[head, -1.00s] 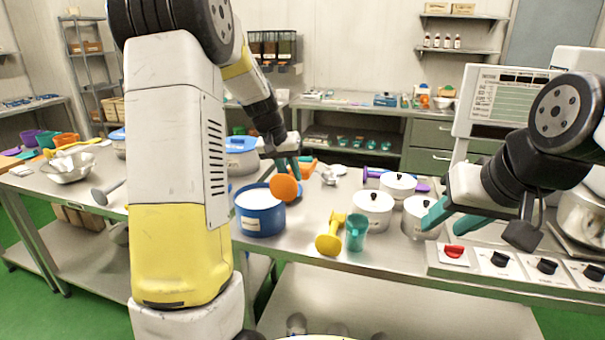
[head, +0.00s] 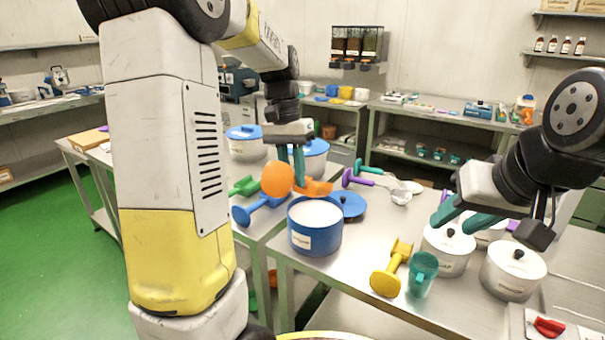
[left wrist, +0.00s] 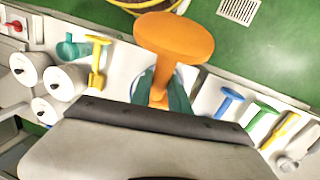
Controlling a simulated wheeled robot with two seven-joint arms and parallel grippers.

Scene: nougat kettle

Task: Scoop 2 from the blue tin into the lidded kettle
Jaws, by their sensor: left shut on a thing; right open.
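The blue tin (head: 315,240), open and full of white stuff, stands on the near table. My left gripper (head: 298,176) is shut on an orange scoop (head: 277,180) and holds it above and behind the tin. In the left wrist view the orange scoop (left wrist: 174,36) sits between the teal fingers (left wrist: 162,95) and hides part of the tin (left wrist: 188,80). Lidded white pots (head: 447,250) (head: 513,273) stand to the right; I cannot tell which is the task's kettle. My right gripper (head: 460,216) is open and empty, over the nearer pots.
A blue scoop (head: 262,207) and blue-lidded pots (head: 245,145) are on the left table. A red knob (head: 549,327) is at the front right.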

